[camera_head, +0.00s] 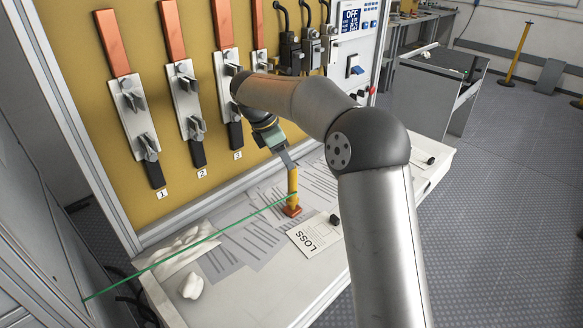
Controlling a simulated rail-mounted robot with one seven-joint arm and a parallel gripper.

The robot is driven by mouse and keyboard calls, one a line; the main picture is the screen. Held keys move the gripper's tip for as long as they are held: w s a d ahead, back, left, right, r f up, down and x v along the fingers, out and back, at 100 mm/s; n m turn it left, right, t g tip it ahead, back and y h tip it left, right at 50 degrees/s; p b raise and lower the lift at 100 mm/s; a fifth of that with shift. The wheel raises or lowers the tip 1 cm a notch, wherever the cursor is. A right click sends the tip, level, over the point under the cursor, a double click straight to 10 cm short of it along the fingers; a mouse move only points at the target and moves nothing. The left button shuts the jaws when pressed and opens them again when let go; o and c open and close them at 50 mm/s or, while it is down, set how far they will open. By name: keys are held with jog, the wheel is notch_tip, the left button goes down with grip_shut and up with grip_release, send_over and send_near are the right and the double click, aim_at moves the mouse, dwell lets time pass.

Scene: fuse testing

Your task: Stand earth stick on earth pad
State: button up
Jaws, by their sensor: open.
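The earth stick (293,183) is a short yellow rod standing about upright on the bench. Its foot meets the small orange-red earth pad (291,211). A thin green cable (190,248) runs from the stick down to the lower left. My gripper (288,161) is at the stick's upper end, with its jaws open. It hides the top of the stick, and I cannot tell whether a finger touches it.
A yellow panel (80,60) with numbered fuse holders rises behind the bench. Printed sheets (240,235), a "LOSS" card (315,235), a small black knob (334,219) and white gloves (185,250) lie around the pad.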

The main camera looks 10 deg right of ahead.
jog(key=s+d+m, duration=0.1)
jog(key=s+m, duration=0.2)
jog(key=s, duration=0.4)
jog(key=s+d+m+y, duration=0.1)
jog(key=s+d+m, duration=0.1)
jog(key=s+m, duration=0.2)
jog(key=s+d+r+m, duration=0.1)
jog(key=s+d+m, duration=0.1)
jog(key=s, duration=0.8)
jog(key=shift+s+d+m+g+y, duration=0.15)
jog(key=shift+d+m+g+y, duration=0.2)
jog(key=shift+m, duration=0.45)
jog(key=shift+o, duration=0.2)
jog(key=s+d+f+m+y, duration=0.1)
jog(key=s+f+m, duration=0.2)
jog(key=s, duration=0.5)
jog(key=s+d+f+m+y, duration=0.1)
jog(key=s+f+m+y, duration=0.1)
jog(key=s+f+m, duration=0.2)
jog(key=s+m, duration=0.2)
jog(key=s, duration=0.2)
jog(key=shift+d+f+m, duration=0.15)
jog(key=shift+d+m, duration=0.05)
jog(key=shift+m, duration=0.1)
